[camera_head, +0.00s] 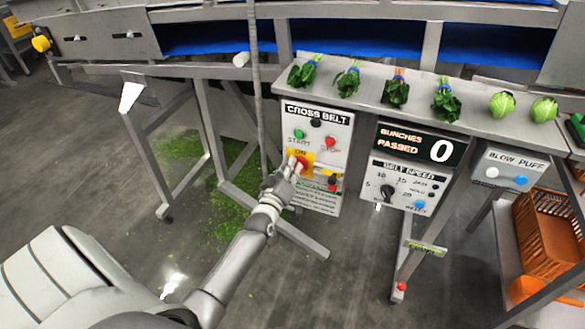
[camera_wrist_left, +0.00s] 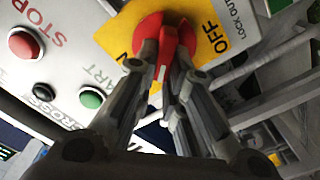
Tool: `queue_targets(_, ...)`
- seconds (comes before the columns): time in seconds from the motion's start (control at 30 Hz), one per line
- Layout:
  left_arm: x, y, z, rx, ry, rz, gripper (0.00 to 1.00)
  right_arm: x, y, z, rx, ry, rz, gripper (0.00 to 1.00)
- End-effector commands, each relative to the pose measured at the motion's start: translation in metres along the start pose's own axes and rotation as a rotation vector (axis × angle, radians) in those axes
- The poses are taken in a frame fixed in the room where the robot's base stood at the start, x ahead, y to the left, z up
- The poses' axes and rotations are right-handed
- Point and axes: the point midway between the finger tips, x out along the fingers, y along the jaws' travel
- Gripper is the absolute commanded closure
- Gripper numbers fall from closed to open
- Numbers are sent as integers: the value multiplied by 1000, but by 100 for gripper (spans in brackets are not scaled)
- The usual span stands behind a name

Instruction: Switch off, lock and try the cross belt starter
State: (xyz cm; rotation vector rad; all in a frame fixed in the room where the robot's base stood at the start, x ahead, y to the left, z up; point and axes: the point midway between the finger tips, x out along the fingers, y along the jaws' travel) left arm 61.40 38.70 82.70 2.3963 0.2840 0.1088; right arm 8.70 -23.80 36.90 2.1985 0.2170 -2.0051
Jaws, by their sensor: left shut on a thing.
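The cross belt starter (camera_head: 340,130) is a white panel hanging under the steel shelf in the head view. It carries a green start button (camera_head: 299,134) and a red stop button (camera_head: 331,142), which also show in the left wrist view as green (camera_wrist_left: 91,97) and red (camera_wrist_left: 25,43). Below them is a yellow plate with a red rotary switch handle (camera_wrist_left: 163,57). My left gripper (camera_head: 297,165) is at this switch, its fingers closed on the red handle between the ON and OFF marks. The gripper partly hides the ON lettering. My right gripper is not in view.
A bunches counter (camera_head: 420,145), belt speed panel (camera_head: 402,185) and blow puff box (camera_head: 510,172) hang to the right. Bunched greens and round heads lie on the shelf (camera_head: 375,98). A steel stand leg is beside my left arm. An orange crate (camera_head: 548,228) stands at right.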

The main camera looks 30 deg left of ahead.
Motion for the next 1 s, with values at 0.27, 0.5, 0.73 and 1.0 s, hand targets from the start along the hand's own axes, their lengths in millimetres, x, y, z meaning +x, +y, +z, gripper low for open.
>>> queue_targets(0.27, 0, -7, 2, -261, -1, -1, 100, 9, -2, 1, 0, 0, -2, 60)
queue_targets(0.5, 0, -11, 4, -485, -2, -2, 100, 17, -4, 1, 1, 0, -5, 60)
queue_targets(0.73, 0, -13, 6, -664, -1, -1, 100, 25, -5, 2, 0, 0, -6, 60)
queue_targets(1.0, 0, -15, 7, -799, -1, -2, 100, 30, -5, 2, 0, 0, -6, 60)
